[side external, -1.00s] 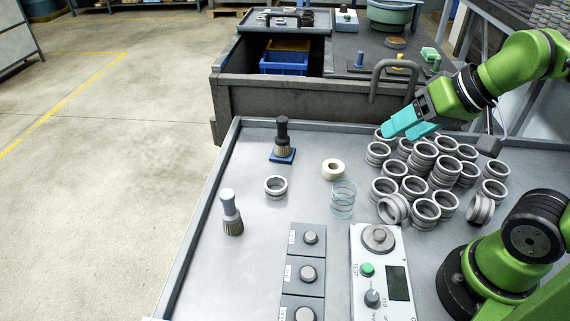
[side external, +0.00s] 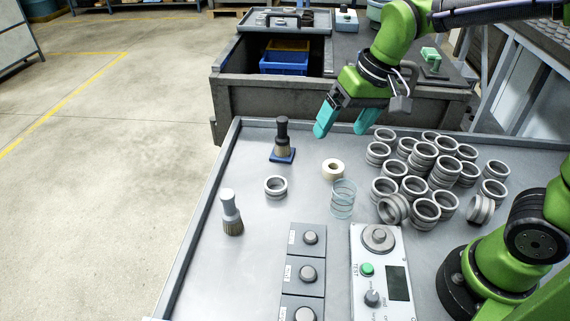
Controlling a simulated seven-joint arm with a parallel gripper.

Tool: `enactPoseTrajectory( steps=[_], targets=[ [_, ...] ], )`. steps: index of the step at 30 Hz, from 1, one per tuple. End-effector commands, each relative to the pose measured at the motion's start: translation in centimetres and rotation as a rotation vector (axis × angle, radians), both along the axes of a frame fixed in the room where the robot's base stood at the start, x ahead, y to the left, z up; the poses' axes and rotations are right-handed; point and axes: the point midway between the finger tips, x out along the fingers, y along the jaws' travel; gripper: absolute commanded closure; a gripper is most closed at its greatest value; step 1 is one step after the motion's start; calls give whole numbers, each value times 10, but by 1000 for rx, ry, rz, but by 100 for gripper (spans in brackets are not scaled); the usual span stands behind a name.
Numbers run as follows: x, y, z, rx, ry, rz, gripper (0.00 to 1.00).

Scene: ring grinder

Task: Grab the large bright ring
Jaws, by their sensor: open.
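My gripper (side external: 342,130) is open and empty, with two teal fingers spread above the back part of the metal table. Several bright grey metal rings (side external: 422,150) stand in a stacked group to the right of the gripper. One single metal ring (side external: 276,194) lies flat on the table by itself, to the left and nearer the camera than the gripper. A cream tape-like ring (side external: 333,161) lies below the gripper in the picture. I cannot tell which metal ring is the large one. The gripper touches no ring.
A dark-handled brush (side external: 282,134) stands on a blue block, and a grey-handled brush (side external: 230,207) stands at the left. A clear coiled cylinder (side external: 343,205) stands mid-table. A white control box (side external: 361,283) and grey button panels (side external: 291,247) are in front. Table is free between brushes.

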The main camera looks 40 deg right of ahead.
Motion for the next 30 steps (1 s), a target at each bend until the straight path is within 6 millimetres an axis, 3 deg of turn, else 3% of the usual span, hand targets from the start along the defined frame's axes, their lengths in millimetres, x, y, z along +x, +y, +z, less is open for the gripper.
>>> enactPoseTrajectory(
  steps=[3, 9, 12, 15, 18, 20, 30],
  targets=[
    [39, 19, -17, -39, 97, 20, 10],
    [96, 50, -50, -118, 224, 14, 10],
    [117, 61, -61, -152, 263, -8, 10],
    [131, 65, -59, -169, 273, -41, 10],
    [136, 64, -45, -167, 267, -75, 10],
    [133, 63, -49, -170, 282, -85, 10],
    [131, 63, -116, -168, 292, -91, 10]
  ],
)
